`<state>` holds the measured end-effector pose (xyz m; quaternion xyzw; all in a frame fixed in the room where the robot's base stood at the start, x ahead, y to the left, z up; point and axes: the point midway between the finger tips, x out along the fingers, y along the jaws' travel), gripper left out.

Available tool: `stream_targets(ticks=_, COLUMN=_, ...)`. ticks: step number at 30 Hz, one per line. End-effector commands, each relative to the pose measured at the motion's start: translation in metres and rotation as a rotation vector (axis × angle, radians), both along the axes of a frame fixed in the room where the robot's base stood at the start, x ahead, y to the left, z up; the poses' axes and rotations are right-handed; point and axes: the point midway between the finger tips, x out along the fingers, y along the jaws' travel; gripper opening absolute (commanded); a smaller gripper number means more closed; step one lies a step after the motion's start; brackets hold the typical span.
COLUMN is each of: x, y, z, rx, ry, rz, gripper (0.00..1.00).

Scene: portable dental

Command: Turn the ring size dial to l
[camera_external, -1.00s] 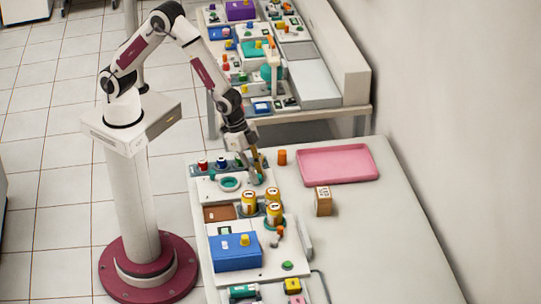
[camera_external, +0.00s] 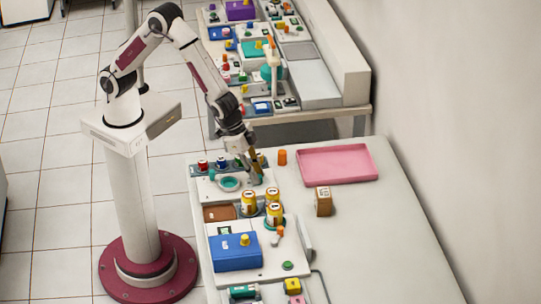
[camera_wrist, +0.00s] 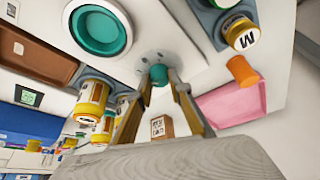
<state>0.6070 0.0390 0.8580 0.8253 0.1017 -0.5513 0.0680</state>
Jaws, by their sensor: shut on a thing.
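A small teal knob (camera_wrist: 158,74), which I take for the ring size dial, sits on the white panel in the wrist view. Several small dark dots surround it; I cannot read any size letters. My gripper (camera_wrist: 160,80) is shut on this knob, one finger on each side. In the external view my gripper (camera_external: 254,180) reaches down to the panel, and its fingers mostly hide the knob. The knob's pointing direction cannot be told.
A larger teal ring (camera_external: 229,183) lies left of my gripper. Yellow jars (camera_external: 249,203) and a blue box (camera_external: 235,253) stand nearer the camera. An orange cylinder (camera_external: 282,157), pink tray (camera_external: 340,178) and wooden block (camera_external: 323,202) are to the right. The table's right side is clear.

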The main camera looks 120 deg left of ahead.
Motion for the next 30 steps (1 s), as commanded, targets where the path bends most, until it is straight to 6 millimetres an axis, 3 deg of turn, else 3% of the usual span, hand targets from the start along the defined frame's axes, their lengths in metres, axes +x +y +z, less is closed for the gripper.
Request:
stream_targets(ticks=12, x=-0.0004, y=-0.0001, z=-0.0002, rx=0.0, ry=0.001, rz=0.002, gripper=0.0)
stream_targets(ticks=13, x=-0.0004, y=-0.0001, z=-0.0002, rx=0.0, ry=0.001, rz=0.002, gripper=0.24)
stream_targets(ticks=15, x=-0.0004, y=-0.0001, z=-0.0002, rx=0.0, ry=0.001, rz=0.002, gripper=0.36)
stream_targets(ticks=30, x=-0.0013, y=-0.0004, z=0.0035, rx=0.0, ry=0.0, rz=0.002, gripper=0.36)
